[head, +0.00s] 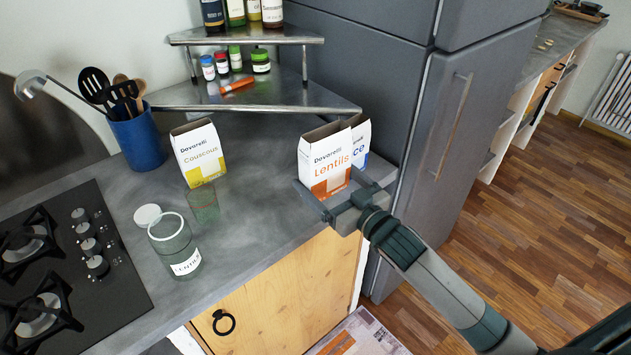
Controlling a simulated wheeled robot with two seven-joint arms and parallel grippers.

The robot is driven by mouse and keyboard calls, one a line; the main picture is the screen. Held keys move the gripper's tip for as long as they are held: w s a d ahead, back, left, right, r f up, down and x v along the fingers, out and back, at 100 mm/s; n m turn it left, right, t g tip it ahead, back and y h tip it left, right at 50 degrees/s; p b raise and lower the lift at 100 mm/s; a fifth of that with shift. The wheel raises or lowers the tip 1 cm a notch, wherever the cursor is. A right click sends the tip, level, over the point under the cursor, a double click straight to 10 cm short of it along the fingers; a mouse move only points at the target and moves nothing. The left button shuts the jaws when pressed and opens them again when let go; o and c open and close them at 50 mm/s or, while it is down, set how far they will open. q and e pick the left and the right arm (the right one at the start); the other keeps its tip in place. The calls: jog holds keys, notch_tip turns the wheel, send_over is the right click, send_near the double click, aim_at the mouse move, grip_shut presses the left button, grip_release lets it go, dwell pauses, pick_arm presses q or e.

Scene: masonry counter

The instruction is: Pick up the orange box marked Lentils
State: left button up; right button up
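The Lentils box (325,161) is white with an orange lower part and an open top. It stands upright on the grey counter near its right end, close to the fridge. My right gripper (335,190) comes in from the lower right at the counter's front edge. Its fingers are apart, one on each side of the lower front of the Lentils box. I cannot tell whether they touch it. The gripper hides part of the box's lower right side. My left gripper is not in view.
A white and blue box (360,141) stands right behind the Lentils box. The fridge (440,120) is close on the right. A Couscous box (199,154), a glass (204,204) and an open jar (174,247) stand to the left. A metal shelf (255,95) is behind.

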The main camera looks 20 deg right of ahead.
aim_at(345, 164)
jog(key=shift+s+d+r+b, duration=0.35)
jog(key=shift+s+d+r, duration=0.65)
jog(key=shift+d, duration=0.2)
jog(key=shift+s+d+r+b, duration=0.3)
jog(key=shift+s+d+r, duration=0.6)
jog(key=shift+d, duration=0.25)
jog(key=shift+d+r, duration=0.1)
